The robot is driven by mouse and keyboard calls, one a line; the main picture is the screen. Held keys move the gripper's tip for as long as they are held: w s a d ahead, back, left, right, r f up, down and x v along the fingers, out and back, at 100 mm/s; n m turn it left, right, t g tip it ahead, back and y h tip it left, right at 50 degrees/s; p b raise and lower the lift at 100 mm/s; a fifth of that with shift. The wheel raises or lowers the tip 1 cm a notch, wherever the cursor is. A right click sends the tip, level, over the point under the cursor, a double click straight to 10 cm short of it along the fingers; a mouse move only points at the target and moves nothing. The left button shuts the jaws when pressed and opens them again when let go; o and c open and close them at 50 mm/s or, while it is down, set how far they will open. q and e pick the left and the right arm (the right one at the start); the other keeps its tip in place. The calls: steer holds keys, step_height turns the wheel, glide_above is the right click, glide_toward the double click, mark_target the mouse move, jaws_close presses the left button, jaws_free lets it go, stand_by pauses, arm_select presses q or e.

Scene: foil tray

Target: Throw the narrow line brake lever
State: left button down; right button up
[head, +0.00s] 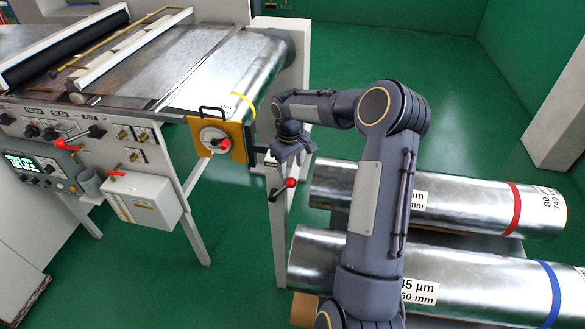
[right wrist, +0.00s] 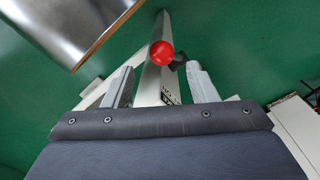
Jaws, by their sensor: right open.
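A lever with a red ball knob (head: 291,183) and a dark arm is mounted on the pale upright post at the end of the machine. In the right wrist view the red ball (right wrist: 161,53) appears between and just beyond the fingertips, apparently not touched. My right gripper (head: 289,152) is above the lever in the head view. In the wrist view its two grey fingers (right wrist: 159,72) are spread and empty. A label on the post (right wrist: 168,96) is partly visible but too small to read. My left gripper is not in view.
Another red-knobbed lever (head: 60,143) is on the control panel at left. A yellow plate (head: 238,142) with a red switch and black handle stands left of the post. Large foil rolls (head: 440,200) lie at right. Green floor is open behind.

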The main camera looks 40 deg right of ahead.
mark_target(291, 179)
step_height(291, 179, down, 7)
steer(key=shift+d+r+p, duration=0.1)
steer(key=shift+p, duration=0.8)
steer(key=shift+f, duration=0.5)
steer(key=shift+c, duration=0.2)
